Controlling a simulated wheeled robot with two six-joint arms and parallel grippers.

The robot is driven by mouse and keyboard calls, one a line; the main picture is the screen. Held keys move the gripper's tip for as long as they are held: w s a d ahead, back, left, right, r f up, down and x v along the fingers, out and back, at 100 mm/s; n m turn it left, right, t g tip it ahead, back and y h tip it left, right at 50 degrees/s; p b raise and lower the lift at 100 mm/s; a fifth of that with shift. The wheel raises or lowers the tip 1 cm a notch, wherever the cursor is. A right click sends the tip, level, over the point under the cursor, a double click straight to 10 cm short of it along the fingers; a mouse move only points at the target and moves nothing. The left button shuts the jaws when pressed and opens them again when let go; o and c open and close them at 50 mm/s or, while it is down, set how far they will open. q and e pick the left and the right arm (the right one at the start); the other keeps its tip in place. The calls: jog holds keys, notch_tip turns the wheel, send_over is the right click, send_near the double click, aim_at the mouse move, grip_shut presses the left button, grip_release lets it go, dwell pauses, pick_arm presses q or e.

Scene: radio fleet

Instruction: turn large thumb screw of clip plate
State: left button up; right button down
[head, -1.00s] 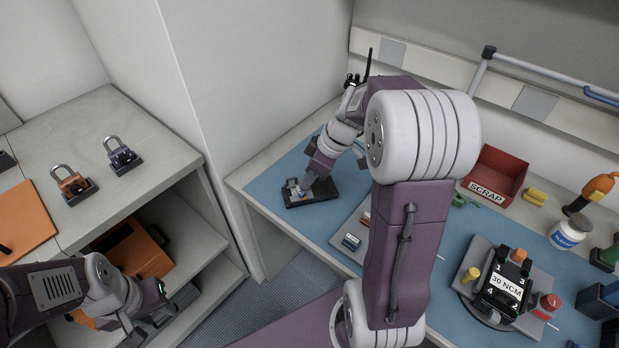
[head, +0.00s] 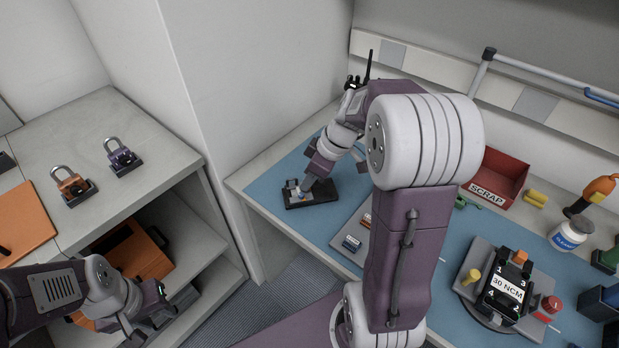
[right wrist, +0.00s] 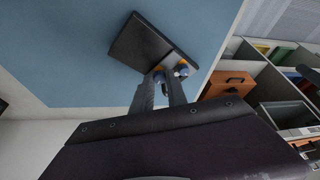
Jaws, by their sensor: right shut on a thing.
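The clip plate (head: 322,195) is a dark flat block on the blue mat, with small metal and coloured parts at its left end. My right gripper (head: 304,190) reaches down onto this end.
A grey tray (head: 343,228) with small parts lies right of the plate, partly behind my right arm. A red SCRAP bin (head: 495,178) and a 30 NCM fixture (head: 505,290) stand further right. Two padlocks (head: 72,186) sit on the left cabinet.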

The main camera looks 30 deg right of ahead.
dwell(0.4)
jog(key=c, duration=1.3)
grip_release()
jog(key=shift+r+n+p, duration=0.15)
jog(key=shift+n+p, duration=0.3)
jog(key=shift+n, duration=0.25)
jog(key=n+g+p, duration=0.1)
jog(key=n, duration=0.2)
jog(key=n+g+y+p, duration=0.1)
jog(key=n+p, duration=0.1)
jog(key=n, duration=0.1)
jog(key=w+n+g+p, duration=0.1)
jog(key=n, duration=0.1)
jog(key=shift+d+r+n+g+y, duration=0.2)
jog(key=shift+r+n+g+y, duration=0.1)
jog(key=shift+n+y, duration=0.1)
notch_tip(320, 180, up, 10)
jog(key=s+d+m+t, duration=0.1)
jog(key=s+d+m, duration=0.1)
jog(key=shift+s+d+t+h, duration=0.2)
jog(key=shift+s+t+h, duration=0.1)
jog(key=shift+s, duration=0.05)
